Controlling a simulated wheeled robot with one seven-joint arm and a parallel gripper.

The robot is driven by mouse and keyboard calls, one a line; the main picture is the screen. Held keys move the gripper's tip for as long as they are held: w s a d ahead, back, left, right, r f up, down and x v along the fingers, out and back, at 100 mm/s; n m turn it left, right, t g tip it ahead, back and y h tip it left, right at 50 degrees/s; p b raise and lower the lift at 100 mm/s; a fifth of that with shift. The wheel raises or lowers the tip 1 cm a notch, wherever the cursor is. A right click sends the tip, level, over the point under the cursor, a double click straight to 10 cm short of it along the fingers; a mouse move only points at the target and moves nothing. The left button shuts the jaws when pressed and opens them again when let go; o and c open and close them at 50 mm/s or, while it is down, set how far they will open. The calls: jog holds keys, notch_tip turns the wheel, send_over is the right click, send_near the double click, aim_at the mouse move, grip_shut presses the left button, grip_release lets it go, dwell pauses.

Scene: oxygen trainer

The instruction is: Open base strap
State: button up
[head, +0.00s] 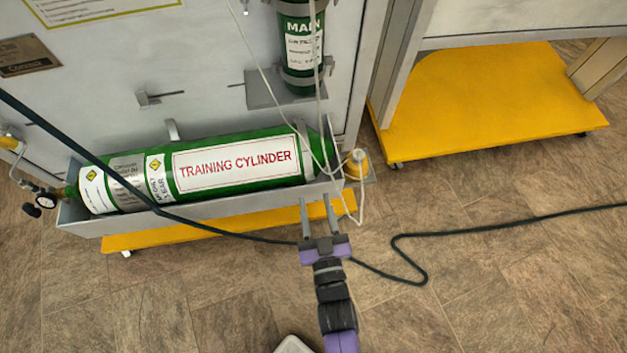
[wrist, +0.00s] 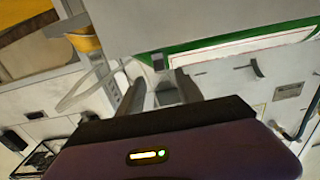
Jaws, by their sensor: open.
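A green training cylinder (head: 238,163) with white labels lies on its side in a long grey trough (head: 215,211) at the trainer's base. A pale grey band (head: 303,150) crosses the cylinder near its right end; I cannot tell whether it is the base strap or whether it is fastened. My gripper (head: 316,202) is open and empty, its fingers pointing at the trough's front wall near the right end. In the wrist view my gripper (wrist: 158,90) has its two fingers apart, with a small dark grey tab (wrist: 158,62) just beyond them. The cylinder's green side shows there too (wrist: 190,48).
A dark hose (head: 420,262) runs across the floor and over the cylinder. White cords (head: 262,70) hang near the trough's right end, beside a yellow fitting (head: 357,163). A smaller green MAIN cylinder (head: 300,45) stands above.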

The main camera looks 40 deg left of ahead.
aim_at(311, 180)
jog(key=b+x, duration=0.1)
jog(key=x, duration=0.6)
jog(key=shift+d, duration=0.1)
jog(key=shift+c, duration=0.2)
grip_shut()
dwell(1.1)
